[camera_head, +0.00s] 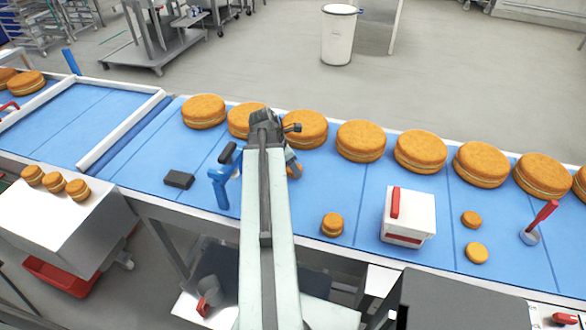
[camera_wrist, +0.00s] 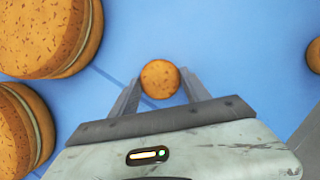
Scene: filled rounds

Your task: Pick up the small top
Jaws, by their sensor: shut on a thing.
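The small top (camera_wrist: 160,79) is a round, orange-brown disc with a speckled face. In the wrist view it sits between the two fingers of my gripper (camera_wrist: 159,90), which are shut on its sides. In the head view the small top (camera_head: 294,172) shows only in part, just right of my arm, with the rest hidden by my gripper (camera_head: 291,160). It is over the blue belt; I cannot tell whether it touches the surface.
Large filled rounds (camera_head: 361,141) line the belt's far side. A small filled round (camera_head: 332,225), a white box (camera_head: 424,213), loose small discs (camera_head: 471,219) and a red-handled tool (camera_head: 543,214) are right. A dark block (camera_head: 179,180) and blue tool (camera_head: 220,188) are left.

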